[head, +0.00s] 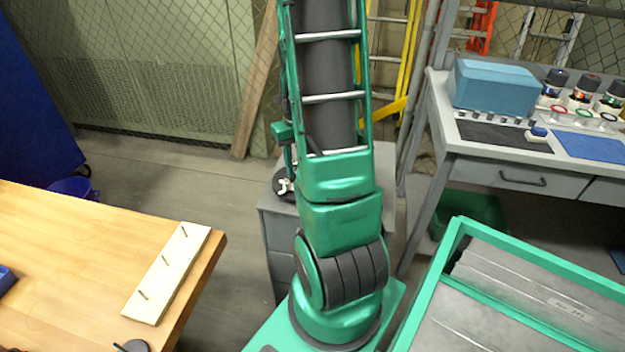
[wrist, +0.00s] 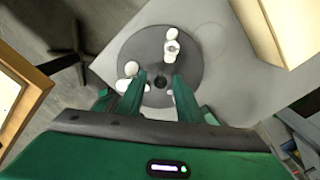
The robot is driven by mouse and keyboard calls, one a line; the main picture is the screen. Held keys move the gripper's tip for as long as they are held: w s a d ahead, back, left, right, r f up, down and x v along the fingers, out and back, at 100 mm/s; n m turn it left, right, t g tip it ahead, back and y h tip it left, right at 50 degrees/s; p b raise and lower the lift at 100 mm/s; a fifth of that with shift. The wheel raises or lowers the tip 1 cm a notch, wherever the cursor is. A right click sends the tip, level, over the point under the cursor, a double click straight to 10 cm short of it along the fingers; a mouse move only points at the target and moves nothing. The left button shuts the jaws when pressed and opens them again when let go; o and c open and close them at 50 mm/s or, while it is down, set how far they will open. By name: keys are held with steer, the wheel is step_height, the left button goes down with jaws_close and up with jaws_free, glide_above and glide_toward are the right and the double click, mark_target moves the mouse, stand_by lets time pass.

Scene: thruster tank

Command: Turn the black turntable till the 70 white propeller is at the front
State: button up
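The black turntable (wrist: 196,62) lies under my gripper in the wrist view, a dark round disc on a pale grey top. One white propeller (wrist: 171,46) stands at its far edge. More white pieces (wrist: 131,69) show at its left, beside my left finger, and a small white bit shows near the right finger. No number is readable on them. In the head view my arm hides most of the turntable (head: 281,180).
The turntable stands on a grey cabinet (head: 275,222) behind my arm. A wooden table (head: 75,255) with a pegged board (head: 168,272) is at the left. A grey workbench (head: 500,172) with a blue box (head: 495,86) is at the right. A green-edged bin (head: 455,235) is at front right.

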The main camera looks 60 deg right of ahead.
steer(key=shift+r, duration=3.55)
steer(key=shift+s+a+r+n, duration=0.1)
steer(key=shift+a+r+n, duration=0.15)
steer(key=shift+n, duration=0.15)
steer(key=s+a+r+n, duration=0.3)
steer(key=s+a+n, duration=0.3)
steer(key=n, duration=1.1)
steer(key=s+a+r+n, duration=0.4)
steer(key=s+a+n, duration=0.3)
steer(key=n, duration=1)
steer(key=a, duration=0.3)
steer(key=shift+s, duration=0.3)
